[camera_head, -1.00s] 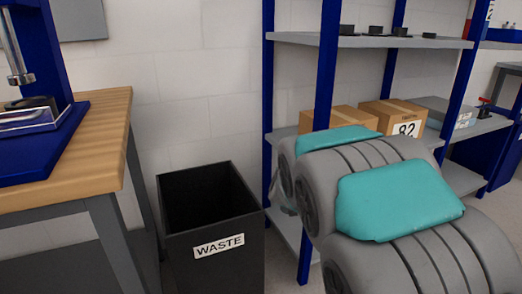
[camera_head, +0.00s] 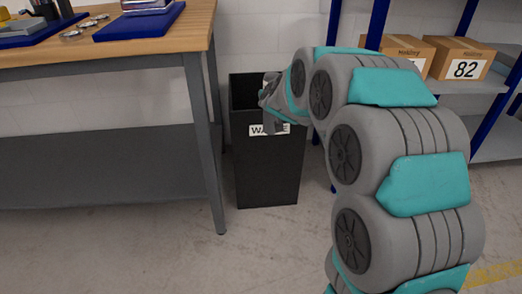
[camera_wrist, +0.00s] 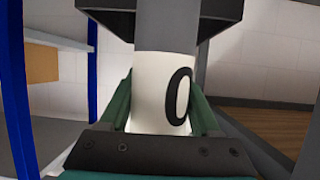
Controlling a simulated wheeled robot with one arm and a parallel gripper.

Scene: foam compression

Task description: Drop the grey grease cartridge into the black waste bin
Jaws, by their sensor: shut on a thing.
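The black waste bin (camera_head: 265,180) stands on the floor between the bench and the shelving, with its open top facing up. My gripper (camera_head: 272,100) is at the bin's upper front right, overlapping its rim in the head view. In the wrist view my gripper (camera_wrist: 163,118) has green fingers shut on both sides of the grey cartridge (camera_wrist: 165,22), around its white band marked 0. The cartridge's far end reaches a dark shape at the top, probably the bin. In the head view a small grey part below the gripper covers some of the WASTE label; whether it hangs inside or outside the rim is unclear.
The wooden-topped bench (camera_head: 120,50) is close on the bin's left, its leg (camera_head: 205,140) beside the bin. Shelving (camera_head: 470,88) with cardboard boxes (camera_head: 458,60) stands on the right. The floor in front of the bin is clear.

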